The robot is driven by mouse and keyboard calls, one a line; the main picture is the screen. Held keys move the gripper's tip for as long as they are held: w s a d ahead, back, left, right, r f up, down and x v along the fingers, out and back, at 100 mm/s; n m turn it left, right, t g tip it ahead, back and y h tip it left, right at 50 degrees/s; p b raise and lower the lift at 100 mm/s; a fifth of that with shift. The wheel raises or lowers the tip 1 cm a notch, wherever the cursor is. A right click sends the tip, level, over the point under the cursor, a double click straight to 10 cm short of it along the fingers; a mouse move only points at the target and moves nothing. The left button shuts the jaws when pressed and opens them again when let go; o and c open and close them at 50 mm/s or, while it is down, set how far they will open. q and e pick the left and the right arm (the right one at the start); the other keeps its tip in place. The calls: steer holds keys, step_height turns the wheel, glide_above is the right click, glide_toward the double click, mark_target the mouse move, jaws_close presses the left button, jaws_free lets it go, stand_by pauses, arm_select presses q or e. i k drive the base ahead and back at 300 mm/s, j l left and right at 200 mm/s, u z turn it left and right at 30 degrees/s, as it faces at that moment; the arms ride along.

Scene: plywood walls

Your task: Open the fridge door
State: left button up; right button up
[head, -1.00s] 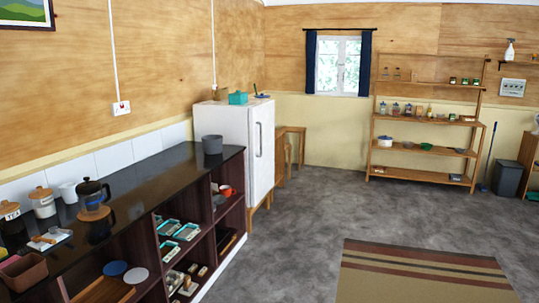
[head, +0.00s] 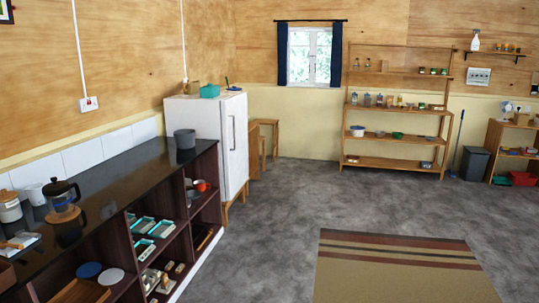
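The white fridge (head: 208,140) stands against the left wall, just past the far end of the dark counter. Its door (head: 235,143) faces right into the room and looks shut. A long vertical handle (head: 233,132) runs along the upper part of the door. A teal box and small items rest on top of the fridge. Neither of my grippers shows in the head view.
The dark counter (head: 100,191) with open shelves runs along the left wall up to the fridge. A wooden stool (head: 264,140) stands beyond the fridge. Grey floor (head: 290,210) lies clear before the door. A striped rug (head: 400,265) lies at the lower right.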

mark_target(235, 163)
steer(key=i, duration=3.65)
steer(key=i+u, duration=0.1)
steer(key=i, duration=0.55)
steer(key=i+l, duration=0.1)
steer(key=i, duration=0.5)
steer(key=i+l+u, duration=0.1)
steer(key=i, duration=0.55)
steer(key=i+l+u, duration=0.1)
steer(key=i, duration=0.5)
steer(key=i+l, duration=0.15)
steer(key=i, duration=0.45)
